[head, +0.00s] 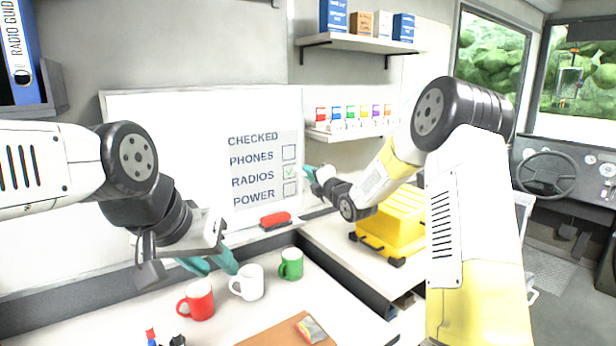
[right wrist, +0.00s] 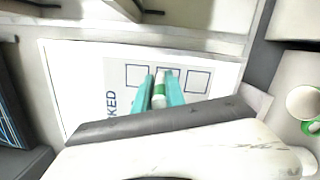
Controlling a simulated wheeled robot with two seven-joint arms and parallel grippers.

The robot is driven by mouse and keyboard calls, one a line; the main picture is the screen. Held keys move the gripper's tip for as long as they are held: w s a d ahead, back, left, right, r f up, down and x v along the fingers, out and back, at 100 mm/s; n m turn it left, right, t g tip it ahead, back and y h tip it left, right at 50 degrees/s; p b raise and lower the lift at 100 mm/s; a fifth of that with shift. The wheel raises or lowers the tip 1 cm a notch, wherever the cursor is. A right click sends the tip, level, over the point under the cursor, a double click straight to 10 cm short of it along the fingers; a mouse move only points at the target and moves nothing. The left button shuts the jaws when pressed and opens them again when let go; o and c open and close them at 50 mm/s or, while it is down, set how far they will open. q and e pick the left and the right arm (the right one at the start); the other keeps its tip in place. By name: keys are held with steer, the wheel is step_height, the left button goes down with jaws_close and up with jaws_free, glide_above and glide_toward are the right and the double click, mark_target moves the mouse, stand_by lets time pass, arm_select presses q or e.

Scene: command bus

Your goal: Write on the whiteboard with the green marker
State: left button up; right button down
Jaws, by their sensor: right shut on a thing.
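The whiteboard (head: 200,120) stands against the wall, with the printed rows CHECKED, PHONES, RADIOS and POWER and a box beside each of the lower rows. A green tick shows in the RADIOS box; the other two boxes look empty. The whiteboard (right wrist: 85,85) also shows in the right wrist view. My right gripper (head: 310,174) is at the board's right edge, near the boxes. In the right wrist view its teal fingers are shut on the green marker (right wrist: 159,96), white with a green band, over the middle box. My left gripper (head: 208,267) hangs above the counter near the mugs, its teal fingers apart and empty.
Red (head: 197,300), white (head: 248,283) and green (head: 291,264) mugs stand on the counter. A red eraser (head: 275,220) lies below the board. A yellow case (head: 392,222) sits right of it. A shelf (head: 345,132) of colored items is beside the board.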

steer(key=v, duration=0.6)
steer(key=shift+d, duration=0.45)
stand_by(0.4)
steer(key=shift+r, duration=0.1)
